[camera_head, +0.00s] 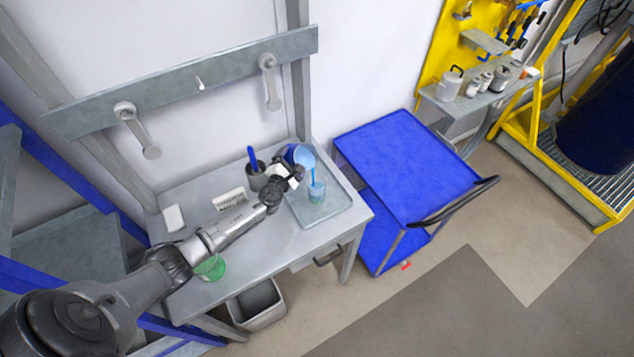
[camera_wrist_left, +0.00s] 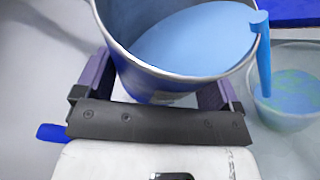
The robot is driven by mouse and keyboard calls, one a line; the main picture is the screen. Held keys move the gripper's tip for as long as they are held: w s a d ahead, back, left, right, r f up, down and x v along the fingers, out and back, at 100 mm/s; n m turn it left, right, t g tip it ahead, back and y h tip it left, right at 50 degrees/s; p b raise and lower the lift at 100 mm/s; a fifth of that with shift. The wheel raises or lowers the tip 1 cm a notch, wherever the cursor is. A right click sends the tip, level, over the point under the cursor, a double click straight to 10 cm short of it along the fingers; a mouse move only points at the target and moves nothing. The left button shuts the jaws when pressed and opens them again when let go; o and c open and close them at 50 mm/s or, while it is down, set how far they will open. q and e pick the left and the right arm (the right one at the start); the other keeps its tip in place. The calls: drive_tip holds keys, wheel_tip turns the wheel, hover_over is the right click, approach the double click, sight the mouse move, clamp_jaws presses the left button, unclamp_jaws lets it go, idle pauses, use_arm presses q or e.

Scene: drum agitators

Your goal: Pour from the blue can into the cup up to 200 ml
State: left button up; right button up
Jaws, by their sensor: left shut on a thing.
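My left gripper (camera_head: 290,176) is shut on the blue can (camera_head: 303,155) and holds it tilted over the metal tray. In the left wrist view, the can (camera_wrist_left: 125,50) sits between the fingers of my left gripper (camera_wrist_left: 160,95) and holds blue liquid (camera_wrist_left: 195,38). A blue stream (camera_wrist_left: 264,70) runs from its rim down into the clear cup (camera_wrist_left: 290,105). The cup (camera_head: 317,191) stands upright on the tray (camera_head: 336,210) with some blue liquid in it. Its markings are too small to read. My right gripper is not in view.
A dark pot (camera_head: 257,180) with a blue-handled tool stands behind my gripper. A green cup (camera_head: 210,268) is near the table's front edge, beside my left arm. A white labelled box (camera_head: 230,200) lies on the table (camera_head: 290,255). A blue cart (camera_head: 405,160) stands to the right.

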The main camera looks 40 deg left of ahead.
use_arm(q)
drive_tip(key=shift+m+b, duration=0.4)
drive_tip(key=shift+b, duration=0.25)
idle(0.8)
